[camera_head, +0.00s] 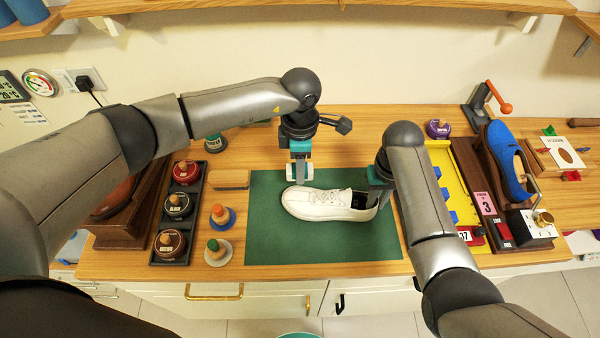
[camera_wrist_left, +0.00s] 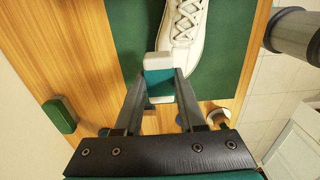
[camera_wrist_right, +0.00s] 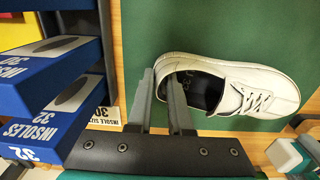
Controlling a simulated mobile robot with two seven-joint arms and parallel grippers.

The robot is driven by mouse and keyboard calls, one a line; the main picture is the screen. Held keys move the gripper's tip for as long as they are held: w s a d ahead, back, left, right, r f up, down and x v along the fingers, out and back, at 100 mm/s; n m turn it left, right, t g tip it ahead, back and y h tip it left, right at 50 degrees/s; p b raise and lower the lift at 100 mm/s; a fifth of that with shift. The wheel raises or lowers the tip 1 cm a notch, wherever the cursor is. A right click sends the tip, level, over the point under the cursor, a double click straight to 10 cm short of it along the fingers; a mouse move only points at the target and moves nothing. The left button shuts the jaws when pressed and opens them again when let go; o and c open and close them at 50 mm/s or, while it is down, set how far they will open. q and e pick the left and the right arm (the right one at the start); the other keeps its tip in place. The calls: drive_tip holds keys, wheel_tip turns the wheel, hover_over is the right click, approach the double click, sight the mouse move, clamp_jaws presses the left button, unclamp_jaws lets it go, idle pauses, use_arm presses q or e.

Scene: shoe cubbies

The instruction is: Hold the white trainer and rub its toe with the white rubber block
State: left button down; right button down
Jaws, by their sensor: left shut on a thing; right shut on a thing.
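The white trainer (camera_head: 325,203) lies on the green mat (camera_head: 290,245), toe to the left; it shows in both wrist views (camera_wrist_left: 190,65) (camera_wrist_right: 262,88). My right gripper (camera_head: 379,190) is shut on the trainer's heel, one finger at the shoe opening (camera_wrist_right: 160,88). My left gripper (camera_head: 300,160) is shut on the white rubber block (camera_head: 299,172), which has a teal band. In the left wrist view the block (camera_wrist_left: 157,60) is right beside the toe; I cannot tell if they touch.
Polish tins in a dark tray (camera_head: 153,243) and brushes (camera_head: 221,214) stand left of the mat. A yellow tray (camera_head: 444,160) and a blue shoe on a stand (camera_head: 508,160) are to the right. Blue insole boxes (camera_wrist_right: 60,110) are near my right gripper. The front of the mat is clear.

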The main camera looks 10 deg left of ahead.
use_arm(q)
drive_tip(key=shift+r, duration=2.1)
use_arm(e)
drive_tip(key=shift+s+a+f, duration=0.1)
drive_tip(key=shift+s, duration=0.05)
drive_tip(key=c, duration=0.8)
unclamp_jaws()
drive_tip(key=shift+o, duration=0.2)
drive_tip(key=r, duration=1)
drive_tip(key=shift+w+r, duration=0.25)
drive_tip(key=shift+r, duration=0.1)
drive_tip(key=shift+s+r, duration=0.15)
drive_tip(key=shift+r, duration=0.55)
